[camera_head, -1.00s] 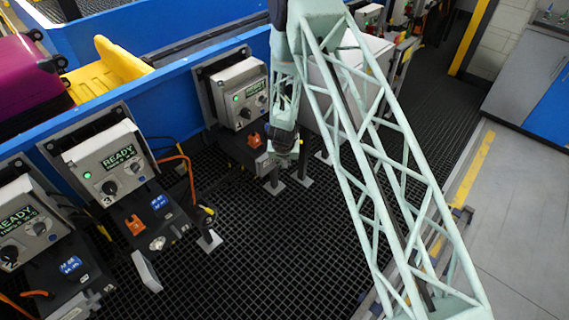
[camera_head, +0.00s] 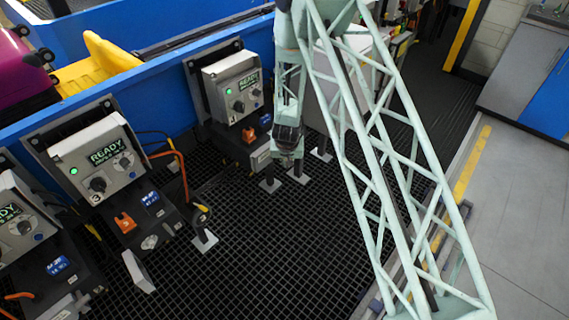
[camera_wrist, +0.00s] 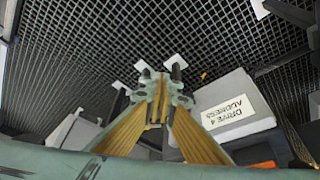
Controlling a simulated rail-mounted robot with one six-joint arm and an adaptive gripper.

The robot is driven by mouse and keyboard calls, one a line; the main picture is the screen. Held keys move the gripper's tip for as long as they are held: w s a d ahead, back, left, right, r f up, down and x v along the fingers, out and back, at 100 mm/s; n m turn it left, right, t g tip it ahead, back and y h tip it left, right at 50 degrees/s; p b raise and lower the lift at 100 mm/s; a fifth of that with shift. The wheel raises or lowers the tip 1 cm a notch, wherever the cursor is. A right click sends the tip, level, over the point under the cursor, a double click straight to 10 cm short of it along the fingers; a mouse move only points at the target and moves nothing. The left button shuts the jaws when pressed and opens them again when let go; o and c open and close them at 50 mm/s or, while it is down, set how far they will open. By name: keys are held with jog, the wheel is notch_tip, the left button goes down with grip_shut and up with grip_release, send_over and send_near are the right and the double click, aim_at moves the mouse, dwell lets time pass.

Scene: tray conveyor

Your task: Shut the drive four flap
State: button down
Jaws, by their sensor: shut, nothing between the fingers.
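The drive four flap (camera_wrist: 232,110) is a pale grey panel with a white label reading "DRIVE 4 ADDRESS", right of my fingers in the wrist view. In the head view it (camera_head: 262,156) is a small pale piece at the front of the drive four unit, partly hidden by my gripper; its exact angle is unclear. The drive four box (camera_head: 232,84) above shows a green light and READY. My gripper (camera_wrist: 158,92) is shut and empty, fingertips pointing at the floor grating beside the flap. In the head view my gripper (camera_head: 287,160) is just right of the flap.
The drive three unit (camera_head: 100,160), left of drive four, has a pale panel (camera_head: 138,271) hanging out low. A blue conveyor wall (camera_head: 160,90) runs behind the units. Black grating (camera_head: 270,240) in front is open. Short posts with pale feet (camera_head: 298,176) stand near my gripper.

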notch_tip(320, 180, up, 9)
jog(key=s+d+p, duration=0.2)
jog(key=d, duration=0.1)
jog(key=shift+s, duration=0.35)
jog(key=shift+r, duration=0.1)
dwell(0.4)
jog(key=s+r+y, duration=0.1)
jog(key=s+r, duration=0.2)
jog(key=r, duration=0.9)
jog(key=s+r, duration=0.3)
jog(key=r, duration=0.9)
jog(key=s+d+r+n, duration=0.1)
jog(key=s+d+r, duration=0.1)
jog(key=s+r, duration=1.15)
jog(key=s+d+r, duration=0.3)
jog(key=s+r, duration=1.1)
jog(key=s, duration=0.4)
jog(key=s+d+r, duration=0.1)
jog(key=s+d, duration=0.1)
jog(key=s, duration=0.7)
jog(key=s+d+r, duration=0.1)
jog(key=s+d, duration=0.1)
jog(key=s, duration=0.6)
jog(key=shift+s+r+g+h, duration=0.15)
jog(key=shift+s+g+h, duration=0.15)
jog(key=shift+s, duration=0.1)
